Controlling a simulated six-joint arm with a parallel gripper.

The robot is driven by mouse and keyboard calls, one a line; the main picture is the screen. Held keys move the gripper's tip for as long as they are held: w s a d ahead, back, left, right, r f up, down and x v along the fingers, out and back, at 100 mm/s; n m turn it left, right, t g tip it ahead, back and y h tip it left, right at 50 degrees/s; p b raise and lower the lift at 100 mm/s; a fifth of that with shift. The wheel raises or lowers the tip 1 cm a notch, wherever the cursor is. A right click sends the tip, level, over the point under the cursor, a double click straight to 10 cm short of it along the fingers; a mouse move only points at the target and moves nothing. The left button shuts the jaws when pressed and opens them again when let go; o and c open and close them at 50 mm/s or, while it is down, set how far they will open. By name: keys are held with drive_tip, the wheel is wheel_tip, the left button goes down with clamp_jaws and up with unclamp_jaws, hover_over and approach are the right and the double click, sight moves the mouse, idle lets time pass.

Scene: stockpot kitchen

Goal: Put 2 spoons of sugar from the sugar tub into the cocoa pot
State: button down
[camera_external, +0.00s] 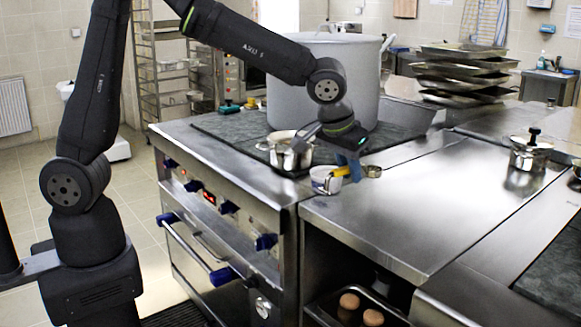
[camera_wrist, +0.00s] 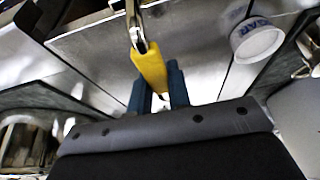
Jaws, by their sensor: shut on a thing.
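My gripper (camera_external: 350,165) is shut on the yellow handle of a metal spoon (camera_external: 372,171), above the steel counter. In the wrist view the yellow handle of the spoon (camera_wrist: 150,65) lies between the blue fingers of my gripper (camera_wrist: 160,90). Whether the spoon's bowl holds anything cannot be told. The white sugar tub (camera_external: 325,180) stands at the counter's left edge, just left of the spoon; part of its label shows in the wrist view on the tub (camera_wrist: 257,40). The cocoa pot (camera_external: 290,155), a small steel pan, sits on the stove left of my gripper, which partly covers it.
A large grey stockpot (camera_external: 325,75) stands on the stove behind my gripper. A lidded steel pot (camera_external: 528,155) stands far right and stacked trays (camera_external: 460,70) stand at the back. The counter (camera_external: 400,220) right of the spoon is clear.

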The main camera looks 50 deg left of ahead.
drive_tip(key=w+a+n+g, duration=0.3)
drive_tip(key=w+a, duration=0.1)
drive_tip(key=a, duration=1.1)
drive_tip(key=shift+a+r+n, duration=0.15)
drive_tip(key=shift+a+n, duration=0.25)
drive_tip(key=shift+w, duration=0.1)
drive_tip(key=shift+f, duration=3.75)
drive_tip(key=shift+w+a, duration=0.2)
drive_tip(key=shift+w, duration=0.35)
drive_tip(key=shift+r, duration=0.1)
drive_tip(key=shift+s+d+r+t+y, duration=0.15)
drive_tip(key=shift+s+r+t+y, duration=0.25)
drive_tip(key=shift+r, duration=0.45)
drive_tip(key=shift+s+d+r+t+y, duration=0.1)
drive_tip(key=shift+s+r+t, duration=0.25)
drive_tip(key=shift+r+t, duration=0.4)
drive_tip(key=shift+s+d+r+t+y, duration=0.2)
drive_tip(key=shift+s+r+t, duration=0.15)
drive_tip(key=shift+r, duration=0.65)
